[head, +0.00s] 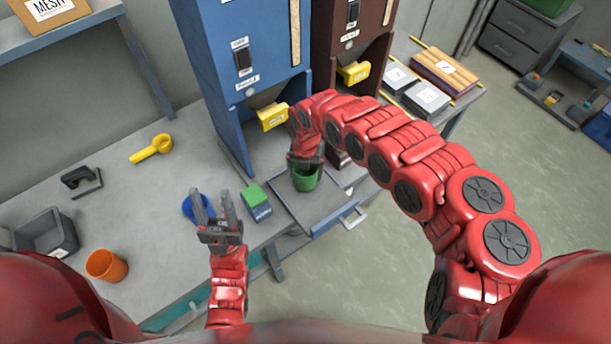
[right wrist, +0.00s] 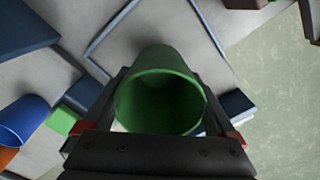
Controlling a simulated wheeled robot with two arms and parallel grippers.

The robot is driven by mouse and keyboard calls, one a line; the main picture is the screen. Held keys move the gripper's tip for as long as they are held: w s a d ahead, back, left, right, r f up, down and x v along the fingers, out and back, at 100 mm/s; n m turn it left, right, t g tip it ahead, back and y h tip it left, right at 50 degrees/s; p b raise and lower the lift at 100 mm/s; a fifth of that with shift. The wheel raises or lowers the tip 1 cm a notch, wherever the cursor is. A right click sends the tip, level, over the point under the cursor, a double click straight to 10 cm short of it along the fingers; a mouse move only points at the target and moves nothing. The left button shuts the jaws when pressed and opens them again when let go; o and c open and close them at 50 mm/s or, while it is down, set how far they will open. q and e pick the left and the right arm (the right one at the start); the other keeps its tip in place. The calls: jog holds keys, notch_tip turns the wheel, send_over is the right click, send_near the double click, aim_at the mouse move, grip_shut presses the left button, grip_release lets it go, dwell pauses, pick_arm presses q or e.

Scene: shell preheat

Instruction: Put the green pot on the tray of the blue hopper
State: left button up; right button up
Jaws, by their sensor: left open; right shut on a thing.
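The green pot (head: 306,181) is in my right gripper (head: 305,160), over the tray (head: 322,211) in front of the blue hopper (head: 240,75). The right fingers are shut on the pot. In the right wrist view the green pot (right wrist: 160,102) fills the space between the fingers, its open mouth facing the camera and empty inside. A strip of the tray's rim (right wrist: 110,32) shows beyond it. I cannot tell whether the pot's base touches the tray. My left gripper (head: 213,207) is open and empty above the bench, left of the tray.
A green-topped box (head: 257,203) and a blue pot (head: 198,208) stand left of the tray. An orange pot (head: 107,265), a grey bin (head: 45,235) and a yellow scoop (head: 152,149) are farther left. A brown hopper (head: 345,60) stands right of the blue one.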

notch_tip(320, 180, down, 2)
jog(key=shift+a+f, duration=0.1)
jog(key=shift+w+f, duration=0.1)
jog(key=shift+f, duration=0.2)
jog(key=shift+f, duration=0.1)
jog(key=o, duration=1.1)
jog(key=shift+r, duration=0.35)
notch_tip(320, 180, up, 12)
jog(key=shift+f+b, duration=0.2)
jog(key=shift+b, duration=0.8)
